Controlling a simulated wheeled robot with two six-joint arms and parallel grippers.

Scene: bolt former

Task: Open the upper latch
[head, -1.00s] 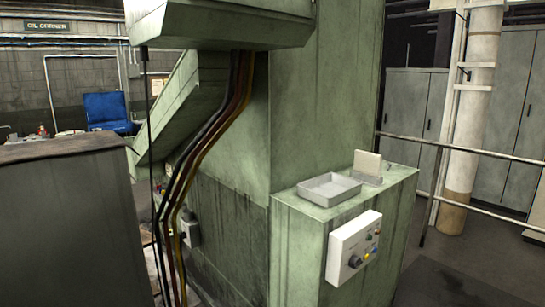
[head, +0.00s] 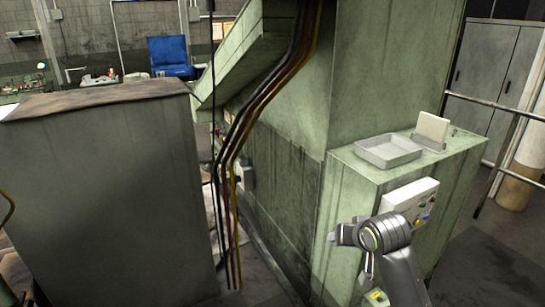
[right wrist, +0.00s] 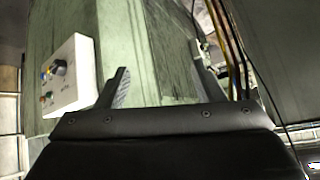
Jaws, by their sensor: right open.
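I cannot make out the upper latch in either view. The green machine (head: 385,70) fills the middle and right of the head view. My right arm is in front of its lower cabinet, and it hides part of the white control box there. In the right wrist view my right gripper (right wrist: 160,58) is open, with its two fingers apart and nothing between them. The green machine wall (right wrist: 155,50) is beyond the fingers. My left gripper is not in view.
The white control box (head: 412,197) sticks out beside my right arm. A grey tray (head: 388,151) lies on the cabinet top. Several cables (head: 262,100) hang along the machine's left side. A grey cabinet (head: 110,200) stands at left. Dark floor (head: 490,260) is clear at right.

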